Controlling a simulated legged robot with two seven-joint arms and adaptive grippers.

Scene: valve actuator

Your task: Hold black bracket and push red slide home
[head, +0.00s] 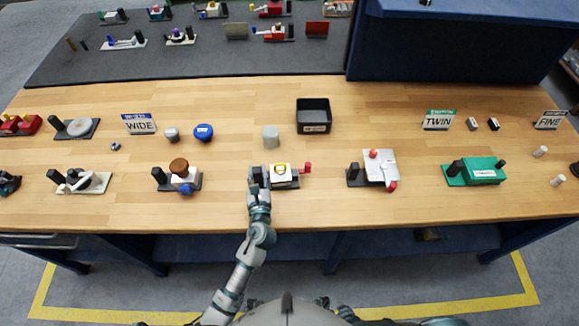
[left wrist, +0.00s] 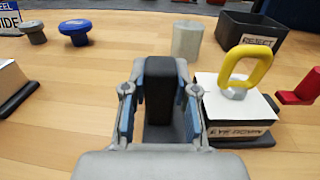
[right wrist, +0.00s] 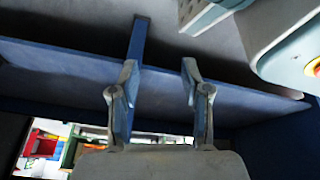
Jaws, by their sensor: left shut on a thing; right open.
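The black bracket (left wrist: 160,88) stands upright between the blue-padded fingers of my left gripper (left wrist: 160,100), which is shut on it. In the head view my left gripper (head: 259,177) covers most of the bracket, at the left end of a small fixture. The fixture's white block (head: 281,174) carries a yellow ring (left wrist: 247,66) and a label on its front. The red slide (head: 306,167) sticks out at the block's right side; it also shows at the right edge of the left wrist view (left wrist: 300,88). My right gripper (right wrist: 160,100) is open and empty below the bench.
A black reject bin (head: 314,116) and a grey cylinder (head: 270,136) stand behind the fixture. Another fixture with a grey plate (head: 381,168) stands to the right, and one with a brown knob (head: 179,166) to the left. Bare wood lies between them.

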